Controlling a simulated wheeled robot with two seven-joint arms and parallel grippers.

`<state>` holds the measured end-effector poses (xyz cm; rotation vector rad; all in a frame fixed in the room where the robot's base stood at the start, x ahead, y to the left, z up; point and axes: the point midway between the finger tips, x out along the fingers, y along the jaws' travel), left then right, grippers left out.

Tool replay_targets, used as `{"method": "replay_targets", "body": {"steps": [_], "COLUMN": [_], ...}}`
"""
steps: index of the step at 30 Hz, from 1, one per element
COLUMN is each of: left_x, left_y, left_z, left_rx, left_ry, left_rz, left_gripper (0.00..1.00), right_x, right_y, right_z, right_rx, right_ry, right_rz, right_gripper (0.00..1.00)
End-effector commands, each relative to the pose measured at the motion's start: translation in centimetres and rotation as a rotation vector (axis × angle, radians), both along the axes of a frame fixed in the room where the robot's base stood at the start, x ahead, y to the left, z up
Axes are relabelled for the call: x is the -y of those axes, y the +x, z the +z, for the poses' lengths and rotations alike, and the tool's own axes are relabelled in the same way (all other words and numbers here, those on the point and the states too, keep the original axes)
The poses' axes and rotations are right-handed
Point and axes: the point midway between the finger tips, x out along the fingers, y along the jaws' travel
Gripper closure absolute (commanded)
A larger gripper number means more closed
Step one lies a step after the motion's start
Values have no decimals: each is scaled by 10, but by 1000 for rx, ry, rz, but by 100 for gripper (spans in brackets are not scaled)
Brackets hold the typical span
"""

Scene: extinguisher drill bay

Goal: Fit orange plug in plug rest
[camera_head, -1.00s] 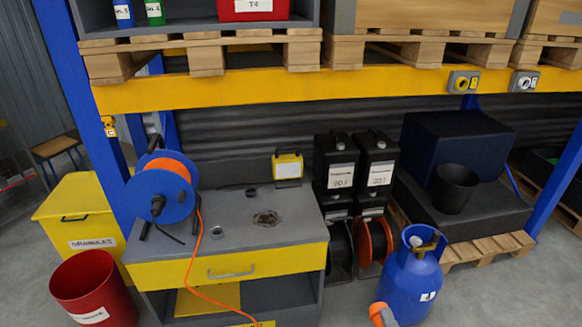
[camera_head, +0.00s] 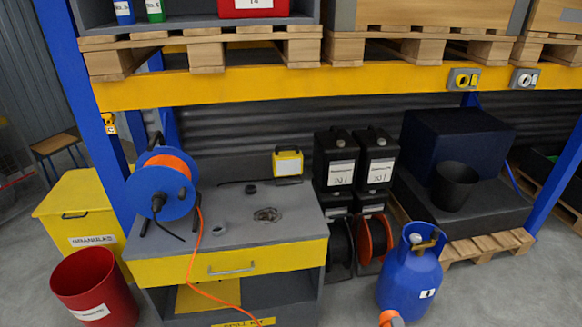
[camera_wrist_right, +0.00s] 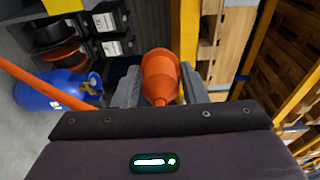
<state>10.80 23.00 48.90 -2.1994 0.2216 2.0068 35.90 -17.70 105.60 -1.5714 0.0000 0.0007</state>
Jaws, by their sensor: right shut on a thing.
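The orange plug (camera_wrist_right: 160,75) is between the grey fingers of my right gripper (camera_wrist_right: 160,88) in the right wrist view, and the gripper is shut on it. The plug's orange end (camera_head: 390,318) shows at the bottom edge of the head view. An orange cable (camera_head: 198,270) hangs from the blue reel (camera_head: 150,190) over the cabinet front and out of the picture. I cannot tell for sure which thing is the plug rest; a small grey ring-shaped holder (camera_head: 219,233) is on the cabinet top. My left gripper is not in view.
The grey cabinet top (camera_head: 235,207) also bears a yellow-framed lamp (camera_head: 288,163) and a small coiled item (camera_head: 267,215). A blue gas cylinder (camera_head: 408,282) stands at the right. A red bin (camera_head: 97,290) stands at the left. A yellow shelf beam (camera_head: 260,88) crosses above.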

Motion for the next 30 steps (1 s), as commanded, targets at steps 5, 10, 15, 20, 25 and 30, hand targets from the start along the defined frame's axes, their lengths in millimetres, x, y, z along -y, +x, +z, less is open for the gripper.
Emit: {"method": "replay_targets", "body": {"steps": [5, 10, 15, 20, 25, 30], "left_x": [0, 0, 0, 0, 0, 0], "left_y": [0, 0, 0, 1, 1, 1], "left_z": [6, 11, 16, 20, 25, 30], "left_rx": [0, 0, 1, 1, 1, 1], "left_ry": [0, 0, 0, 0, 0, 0], "left_rz": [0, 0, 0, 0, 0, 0], "left_gripper": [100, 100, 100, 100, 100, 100], "right_x": [-3, -6, -10, -12, -15, -19], "right_y": [-8, -15, -22, -29, -37, -44], "right_z": [5, 8, 11, 14, 17, 20], "right_rx": [-1, 0, 0, -1, -1, -1], "right_ry": [2, 1, 1, 2, 1, 1], "right_rz": [0, -1, 0, 0, -1, -1], "right_gripper": [98, 98, 98, 98, 98, 98]}}
